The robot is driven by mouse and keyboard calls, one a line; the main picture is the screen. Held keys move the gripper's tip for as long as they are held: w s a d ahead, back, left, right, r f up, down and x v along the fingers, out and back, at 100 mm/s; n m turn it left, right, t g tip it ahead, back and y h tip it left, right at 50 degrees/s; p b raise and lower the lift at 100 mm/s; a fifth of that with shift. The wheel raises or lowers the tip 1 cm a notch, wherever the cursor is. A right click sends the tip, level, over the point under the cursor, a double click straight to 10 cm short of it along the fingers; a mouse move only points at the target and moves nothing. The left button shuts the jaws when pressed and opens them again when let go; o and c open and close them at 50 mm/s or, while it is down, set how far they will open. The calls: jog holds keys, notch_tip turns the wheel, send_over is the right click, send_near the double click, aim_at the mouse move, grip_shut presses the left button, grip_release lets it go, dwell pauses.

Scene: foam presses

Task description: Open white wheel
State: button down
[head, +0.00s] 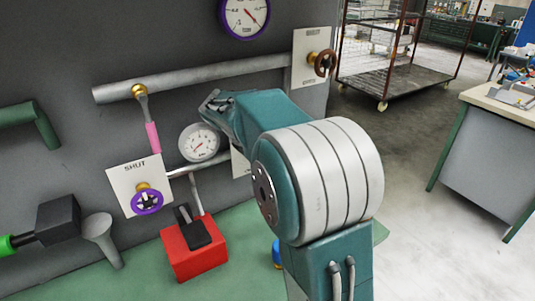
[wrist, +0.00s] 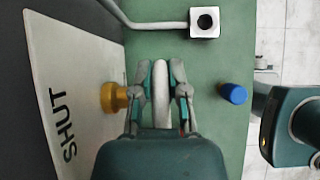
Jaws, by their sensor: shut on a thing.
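The white wheel (wrist: 161,95) shows edge-on in the wrist view, in front of a yellow valve stem (wrist: 114,97) on a white plate (wrist: 70,85) marked SHUT. My gripper (wrist: 161,78) has one finger on each side of the wheel's rim and is shut on it. In the head view the wheel and my gripper are hidden behind my arm. Only a sliver of a white plate (head: 240,163) shows there beside the arm.
A purple wheel (head: 146,201) on another SHUT plate and a red box (head: 193,248) with a black lever stand to the left. A brown wheel (head: 322,63) is higher on the wall. A blue cap (wrist: 233,93) stands on the green bench (wrist: 222,135). A gauge (head: 199,142) is close to my arm.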

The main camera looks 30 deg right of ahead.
jog(key=shift+w+r, duration=0.1)
jog(key=c, duration=0.6)
grip_release()
jog(key=shift+c, duration=0.2)
jog(key=v, duration=1.2)
jog(key=shift+a, duration=0.15)
